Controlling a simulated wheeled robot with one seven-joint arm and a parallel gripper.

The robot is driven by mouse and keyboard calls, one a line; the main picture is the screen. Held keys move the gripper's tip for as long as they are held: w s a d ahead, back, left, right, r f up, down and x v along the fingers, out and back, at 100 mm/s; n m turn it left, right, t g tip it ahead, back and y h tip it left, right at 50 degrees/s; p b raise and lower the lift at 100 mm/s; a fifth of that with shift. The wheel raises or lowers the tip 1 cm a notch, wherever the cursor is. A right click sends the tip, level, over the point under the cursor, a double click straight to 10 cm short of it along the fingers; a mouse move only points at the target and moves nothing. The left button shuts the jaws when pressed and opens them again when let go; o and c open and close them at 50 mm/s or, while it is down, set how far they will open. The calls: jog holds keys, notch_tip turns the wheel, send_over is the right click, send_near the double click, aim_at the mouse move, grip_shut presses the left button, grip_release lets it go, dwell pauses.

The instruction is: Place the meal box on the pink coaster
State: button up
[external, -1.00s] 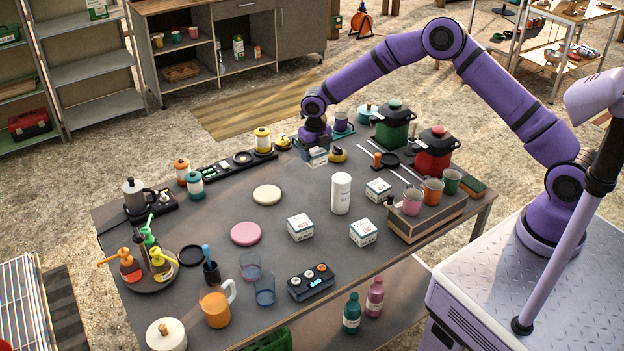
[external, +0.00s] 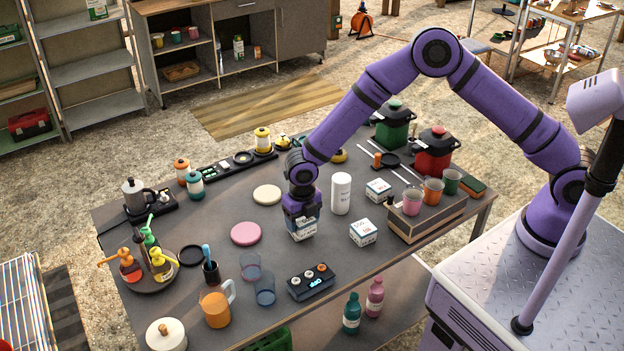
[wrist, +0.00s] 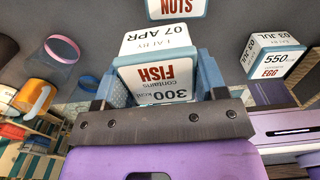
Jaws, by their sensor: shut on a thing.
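My gripper (external: 303,217) is over the middle of the table, right of the pink coaster. In the wrist view its blue fingers (wrist: 158,77) are shut on a white meal box (wrist: 152,92) marked "FISH", "300 kcal" and "07 APR". The pink coaster (external: 246,234) lies flat and bare on the table. Another white box (wrist: 176,9), marked "NUTS", shows just beyond the held one in the wrist view. In the external view the held box and the box beneath my gripper overlap, and I cannot tell the gap between them.
An "EGG" box (wrist: 274,57) sits to the right; another white box (external: 378,190) is farther back. A tall white canister (external: 341,194) stands close by. A cream coaster (external: 267,195) lies behind the pink one. Glasses (external: 264,291) and an orange mug (external: 216,308) stand in front.

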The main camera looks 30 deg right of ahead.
jog(key=w+a, duration=0.3)
jog(key=w, duration=0.1)
jog(key=w+a+f, duration=0.1)
jog(key=w+a, duration=0.1)
jog(key=w, duration=0.2)
jog(key=w+a, duration=0.3)
jog(key=w, duration=0.2)
jog(key=shift+a+f, duration=0.25)
jog(key=shift+a, duration=0.05)
jog(key=shift+f, duration=1.75)
jog(key=shift+f, duration=0.1)
jog(key=o, duration=0.6)
jog(key=shift+f, duration=0.1)
jog(key=shift+c, duration=0.2)
jog(key=o, duration=0.4)
jog(key=shift+o, duration=0.2)
notch_tip(320, 180, up, 12)
jog(key=shift+r, duration=0.2)
